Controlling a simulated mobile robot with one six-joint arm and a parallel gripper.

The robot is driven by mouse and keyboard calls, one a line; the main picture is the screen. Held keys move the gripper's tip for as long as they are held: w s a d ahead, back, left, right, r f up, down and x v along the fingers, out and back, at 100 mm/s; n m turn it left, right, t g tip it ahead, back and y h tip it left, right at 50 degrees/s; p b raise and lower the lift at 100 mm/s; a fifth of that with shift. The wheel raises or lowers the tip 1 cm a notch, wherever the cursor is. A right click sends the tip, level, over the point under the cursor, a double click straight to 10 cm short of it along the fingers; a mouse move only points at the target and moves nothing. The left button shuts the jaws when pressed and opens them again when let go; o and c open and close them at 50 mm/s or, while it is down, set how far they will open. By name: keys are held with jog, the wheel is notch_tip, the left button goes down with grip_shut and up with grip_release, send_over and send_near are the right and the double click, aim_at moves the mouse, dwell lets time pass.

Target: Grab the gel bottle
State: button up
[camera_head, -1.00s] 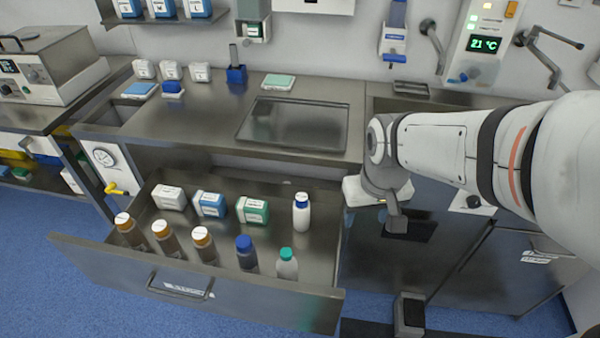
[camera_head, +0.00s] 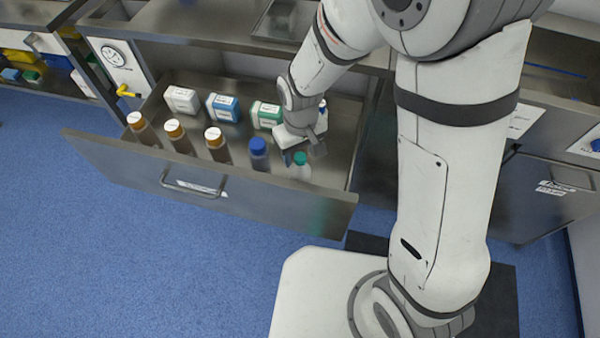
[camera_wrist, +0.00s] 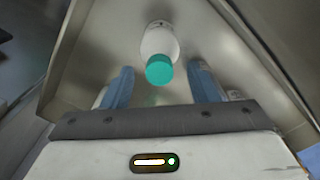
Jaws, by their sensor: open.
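A white bottle with a teal cap, which I take to be the gel bottle (camera_head: 301,171), stands upright in the open drawer near its front panel. It also shows in the wrist view as the teal-capped bottle (camera_wrist: 158,44). My gripper (camera_head: 306,147) is just behind it, low over the drawer. In the wrist view my gripper (camera_wrist: 160,78) is open, with one blue finger on each side of the cap's line. The bottle is ahead of and between the fingers, not gripped. Its label is too small to read.
A dark blue-capped bottle (camera_head: 258,154) stands left of it, then several brown bottles with white-orange caps (camera_head: 215,143). Boxes (camera_head: 223,107) stand at the drawer's back. A blue-capped bottle (camera_head: 323,106) is mostly hidden behind my gripper. The drawer's front panel (camera_head: 290,203) and side wall are close.

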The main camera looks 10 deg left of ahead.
aim_at(299, 170)
notch_tip(299, 170, down, 3)
jog(key=shift+r, duration=0.2)
jog(key=shift+c, duration=0.5)
grip_shut()
